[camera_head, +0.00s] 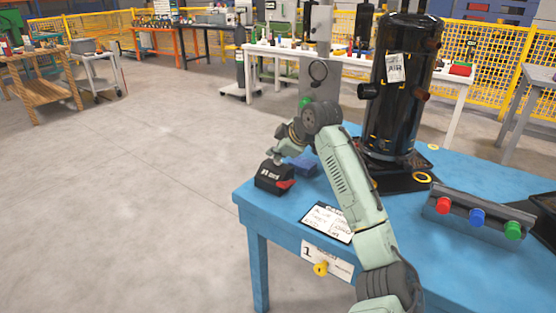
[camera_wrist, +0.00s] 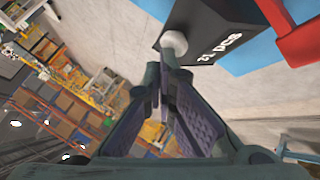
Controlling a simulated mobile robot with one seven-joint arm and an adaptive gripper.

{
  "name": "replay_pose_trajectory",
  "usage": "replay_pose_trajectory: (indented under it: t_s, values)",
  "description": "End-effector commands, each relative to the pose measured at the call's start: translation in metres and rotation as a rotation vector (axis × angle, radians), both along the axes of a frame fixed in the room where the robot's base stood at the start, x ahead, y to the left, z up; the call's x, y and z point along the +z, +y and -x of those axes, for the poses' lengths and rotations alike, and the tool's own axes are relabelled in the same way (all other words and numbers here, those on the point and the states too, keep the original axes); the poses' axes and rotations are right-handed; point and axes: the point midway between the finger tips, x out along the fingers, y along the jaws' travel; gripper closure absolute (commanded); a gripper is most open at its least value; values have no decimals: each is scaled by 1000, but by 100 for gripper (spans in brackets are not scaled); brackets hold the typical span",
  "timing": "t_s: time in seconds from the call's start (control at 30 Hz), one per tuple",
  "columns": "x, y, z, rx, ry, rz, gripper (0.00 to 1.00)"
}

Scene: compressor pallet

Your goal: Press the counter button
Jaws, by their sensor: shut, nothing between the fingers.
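The counter (camera_head: 273,178) is a small black box with white lettering and a red part, on the left corner of the blue table (camera_head: 262,222). In the wrist view the counter (camera_wrist: 222,28) is tilted at the top, with lettering that ends in "PCS". Its pale round button (camera_wrist: 174,42) sticks out toward my fingers. My gripper (camera_wrist: 168,68) is shut and empty, its fingertips right at the button. I cannot tell whether they touch it or how far it is pressed. In the head view my gripper (camera_head: 276,156) is just above the counter, hiding most of the button.
A blue object (camera_head: 302,166) lies just behind the counter. A printed card (camera_head: 328,223) lies in front. A tall black compressor (camera_head: 398,95) stands at the back. A grey bar with red, blue and green knobs (camera_head: 477,217) is on the right. Floor left of the table is clear.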

Motion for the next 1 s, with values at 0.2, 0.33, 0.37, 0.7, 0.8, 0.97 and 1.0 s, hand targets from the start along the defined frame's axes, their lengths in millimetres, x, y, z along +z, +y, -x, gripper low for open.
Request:
replay_pose_trajectory:
  t_s: [0.2, 0.33, 0.37, 0.7, 0.8, 0.97, 1.0]
  values:
    - [-4, 0, 0, 1, 2, 1, 100]
    - [-4, 0, 0, 1, 2, 1, 100]
    - [-4, 0, 0, 1, 2, 1, 100]
    - [1, 0, 0, 0, 2, 0, 100]
    - [7, 0, 0, 1, 3, 1, 100]
    - [16, 1, 0, 1, 2, 0, 100]
    - [16, 1, 0, 0, 2, -1, 100]
